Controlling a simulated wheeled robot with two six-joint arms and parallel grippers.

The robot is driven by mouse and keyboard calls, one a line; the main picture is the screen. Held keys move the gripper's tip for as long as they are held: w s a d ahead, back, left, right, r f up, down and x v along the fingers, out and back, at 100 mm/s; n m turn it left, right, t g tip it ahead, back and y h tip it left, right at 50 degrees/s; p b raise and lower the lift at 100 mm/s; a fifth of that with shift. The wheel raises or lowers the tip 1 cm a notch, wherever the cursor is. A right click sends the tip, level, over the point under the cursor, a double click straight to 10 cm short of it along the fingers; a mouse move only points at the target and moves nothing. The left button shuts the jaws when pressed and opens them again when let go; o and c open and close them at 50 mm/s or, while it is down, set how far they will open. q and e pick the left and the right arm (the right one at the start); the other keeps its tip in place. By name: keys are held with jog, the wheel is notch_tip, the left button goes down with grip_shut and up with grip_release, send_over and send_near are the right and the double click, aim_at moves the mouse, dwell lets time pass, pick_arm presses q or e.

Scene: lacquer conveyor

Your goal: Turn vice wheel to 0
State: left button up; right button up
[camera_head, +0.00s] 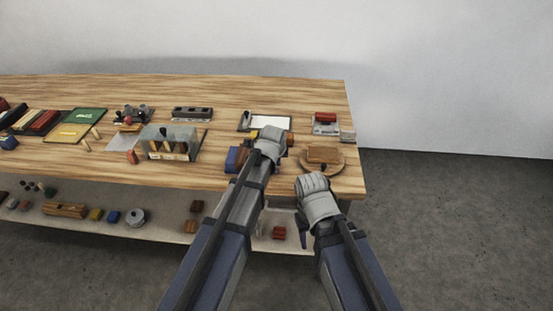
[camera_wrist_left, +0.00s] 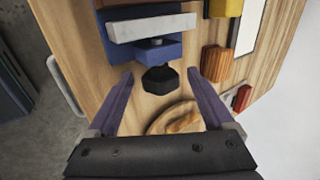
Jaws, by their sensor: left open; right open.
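The vice is a blue body (camera_wrist_left: 150,45) with a pale grey bar (camera_wrist_left: 150,27) across it, and a black faceted wheel (camera_wrist_left: 160,80) sticks out toward the camera in the left wrist view. My left gripper (camera_wrist_left: 159,74) is open, with one purple finger on each side of the wheel and visible gaps to it. In the head view, the blue vice (camera_head: 234,160) is partly hidden by my left arm, and my left gripper's fingers are hidden too. My right gripper (camera_head: 312,190) is by the table's front edge, its fingers hard to make out. I cannot read any number on the wheel.
A round wooden board with a brown block (camera_head: 322,154) stands right of the vice. A white panel (camera_head: 270,122) and a red-topped device (camera_head: 325,120) lie behind. A clear-fronted box (camera_head: 170,142) stands left. The lower shelf (camera_head: 165,229) holds loose parts.

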pick_arm(q)
jog(key=shift+r, duration=0.15)
jog(key=p+v, duration=0.6)
jog(key=v, duration=0.1)
jog(key=shift+s+r+p, duration=0.25)
jog(key=shift+p, duration=0.1)
